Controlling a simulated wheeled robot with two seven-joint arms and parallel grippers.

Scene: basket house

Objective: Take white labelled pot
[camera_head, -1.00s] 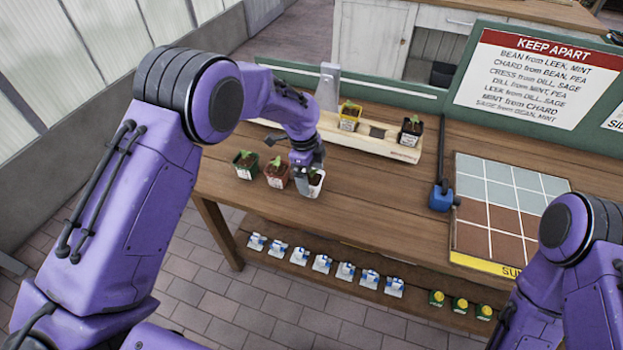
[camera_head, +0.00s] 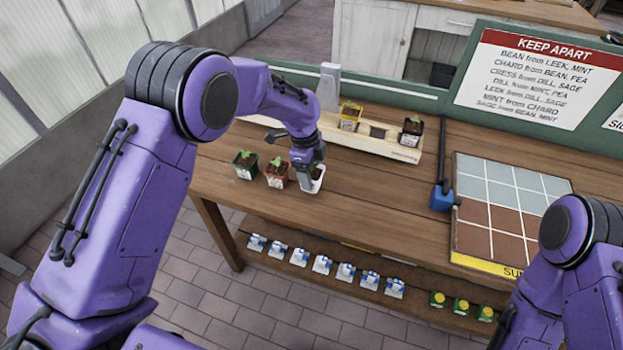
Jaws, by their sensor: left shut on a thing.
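The white pot (camera_head: 318,180) stands on the table near its front left edge, at the right end of a short row of pots. My left gripper (camera_head: 309,184) reaches down onto it from above and is shut on it. The gripper hides much of the pot, its plant and any label. The pot appears to be at table height; I cannot tell if it is lifted. My right arm comes in at the lower right, but its gripper is out of the picture.
A red-brown pot (camera_head: 276,174) is close beside the gripper, with a green pot (camera_head: 245,165) left of it. Behind, a wooden rack (camera_head: 340,132) holds a yellow pot (camera_head: 350,116) and a black pot (camera_head: 411,131). A blue tool (camera_head: 442,198) lies beside the gridded board (camera_head: 467,188).

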